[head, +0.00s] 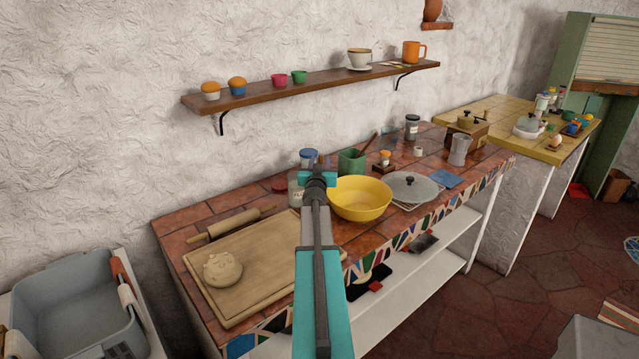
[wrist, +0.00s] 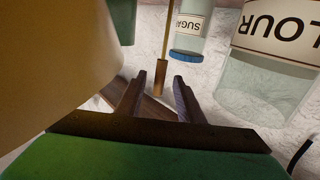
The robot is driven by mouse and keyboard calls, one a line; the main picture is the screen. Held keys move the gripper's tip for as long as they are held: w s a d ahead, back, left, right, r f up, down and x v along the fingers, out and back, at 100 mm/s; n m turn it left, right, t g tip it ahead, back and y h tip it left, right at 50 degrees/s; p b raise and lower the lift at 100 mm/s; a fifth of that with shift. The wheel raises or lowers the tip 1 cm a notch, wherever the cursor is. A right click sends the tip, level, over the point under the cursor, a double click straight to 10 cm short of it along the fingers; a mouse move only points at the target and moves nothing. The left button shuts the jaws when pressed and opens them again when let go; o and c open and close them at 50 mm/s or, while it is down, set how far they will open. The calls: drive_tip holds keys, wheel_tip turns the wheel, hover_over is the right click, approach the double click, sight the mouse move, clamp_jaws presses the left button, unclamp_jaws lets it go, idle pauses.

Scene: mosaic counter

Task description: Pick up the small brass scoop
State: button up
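In the wrist view a slender brass-coloured rod with a brown end (wrist: 160,77) reaches down from the top edge. It looks like the handle of the brass scoop; the scoop's bowl is out of frame. My gripper (wrist: 159,77) is open and empty. The brown end shows between its two fingers with a gap on each side; I cannot tell how deep between them it lies. In the head view my gripper and arm stand over the tiled counter, by the jars and left of the yellow bowl (head: 360,199). The fingertips and the scoop cannot be made out there.
The sugar jar (wrist: 188,30) and flour jar (wrist: 268,85) are close to the fingers. A cutting board (head: 255,265) lies left. A shelf (head: 320,84) hangs above.

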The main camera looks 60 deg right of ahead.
drive_tip(key=shift+x, duration=0.75)
clamp_jaws()
